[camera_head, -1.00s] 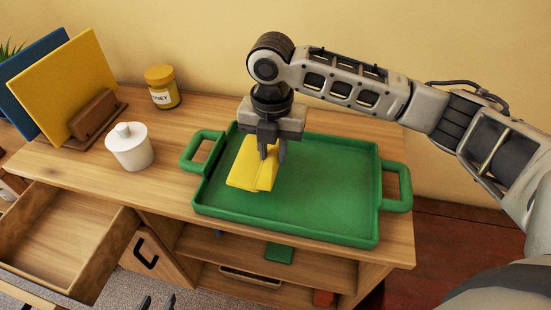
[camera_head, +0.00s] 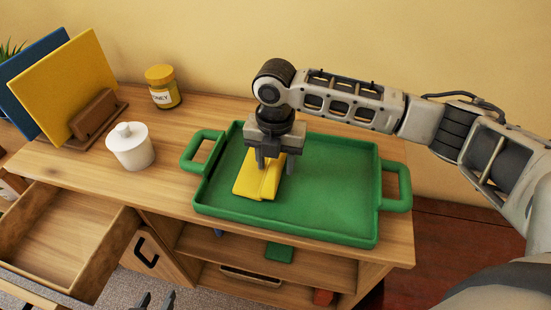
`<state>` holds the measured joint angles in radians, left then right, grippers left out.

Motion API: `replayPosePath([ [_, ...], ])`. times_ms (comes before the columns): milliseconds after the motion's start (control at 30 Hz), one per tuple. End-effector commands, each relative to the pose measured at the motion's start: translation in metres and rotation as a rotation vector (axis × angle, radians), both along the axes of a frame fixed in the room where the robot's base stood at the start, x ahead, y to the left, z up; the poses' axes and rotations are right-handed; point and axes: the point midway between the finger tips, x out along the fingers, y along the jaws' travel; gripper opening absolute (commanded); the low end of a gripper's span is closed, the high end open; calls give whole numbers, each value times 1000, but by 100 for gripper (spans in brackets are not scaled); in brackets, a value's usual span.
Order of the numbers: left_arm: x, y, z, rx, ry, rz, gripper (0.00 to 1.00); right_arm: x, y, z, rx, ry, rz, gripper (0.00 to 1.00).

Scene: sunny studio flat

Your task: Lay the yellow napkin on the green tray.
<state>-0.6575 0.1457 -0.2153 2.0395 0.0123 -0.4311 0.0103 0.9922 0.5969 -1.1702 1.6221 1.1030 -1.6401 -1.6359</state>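The yellow napkin (camera_head: 257,187) is folded and appears to lie flat on the floor of the green tray (camera_head: 330,200), left of the tray's middle. My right gripper (camera_head: 274,165) points down over the napkin's far end. Its fingers stand apart, and they hide part of that end. The tray lies on the wooden cabinet top with a handle at each side. My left gripper (camera_head: 156,301) shows only as two dark fingertips at the bottom edge, apart and empty, in front of the cabinet.
A white lidded jar (camera_head: 130,148) and a honey jar (camera_head: 163,88) stand left of the tray. A holder (camera_head: 95,118) with yellow and blue boards (camera_head: 68,85) is farther left. An open drawer (camera_head: 62,235) juts out at front left. The tray's right part is bare.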

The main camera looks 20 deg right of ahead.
Motion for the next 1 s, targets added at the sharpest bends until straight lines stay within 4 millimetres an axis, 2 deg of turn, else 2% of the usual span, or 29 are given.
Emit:
replayPosePath([
  [267,-2,0,-2,1,7,0,36,1,0,8,2,-3,0,46],
  [367,-4,0,-3,0,10,0,36,1,0,22,2,-5,0,46],
  [700,-5,0,-4,0,13,0,36,1,1,94,2,-4,0,46],
  [833,-4,0,-4,1,12,0,36,1,1,112,2,-3,0,46],
  [1000,-4,0,-4,1,11,0,36,0,1,123,1,0,0,46],
])
